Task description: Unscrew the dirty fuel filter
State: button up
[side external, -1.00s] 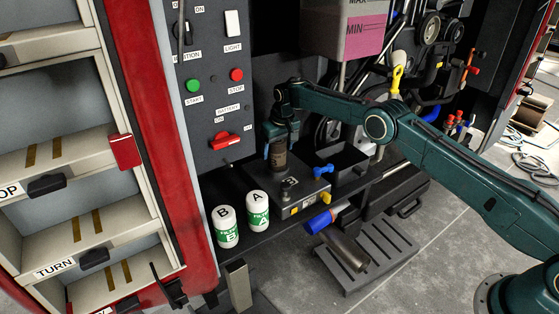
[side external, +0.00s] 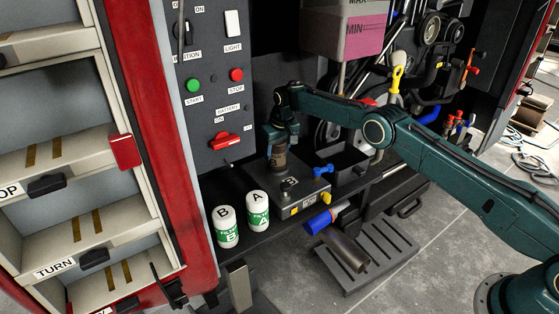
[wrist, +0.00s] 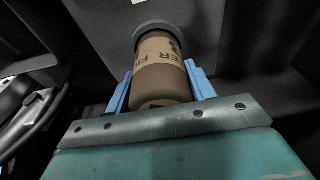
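The dirty fuel filter (wrist: 162,72) is a brown canister with dark print and a grey end in the wrist view. In the side view the filter (side external: 278,157) stands upright at the dark filter block (side external: 303,197); I cannot tell whether its lower end still touches the block. My gripper (wrist: 159,68) has its two blue fingers on either side of the canister, apparently closed against it. In the side view my gripper (side external: 278,142) is above and around the filter's upper part, which it hides. White-and-green filters A (side external: 257,211) and B (side external: 227,227) stand on the shelf.
The control panel (side external: 212,110) with a red battery switch (side external: 223,141) rises behind on the left. A dark open bin (side external: 345,162) and a blue-handled valve (side external: 323,170) are right of the filter. Hoses crowd the back right.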

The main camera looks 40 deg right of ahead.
jog(key=shift+r, duration=0.1)
jog(key=c, duration=0.3)
jog(key=n+y, duration=0.1)
jog(key=n, duration=0.4)
jog(key=shift+w+n, duration=0.1)
jog(key=shift+n, duration=0.2)
jog(key=shift+c, duration=0.2)
jog(key=shift+r, duration=0.1)
jog(key=o, duration=1.1)
jog(key=shift+o, duration=1)
jog(key=shift+f, duration=0.2)
jog(key=o, duration=0.4)
jog(key=shift+c, duration=0.2)
jog(key=shift+r, duration=0.2)
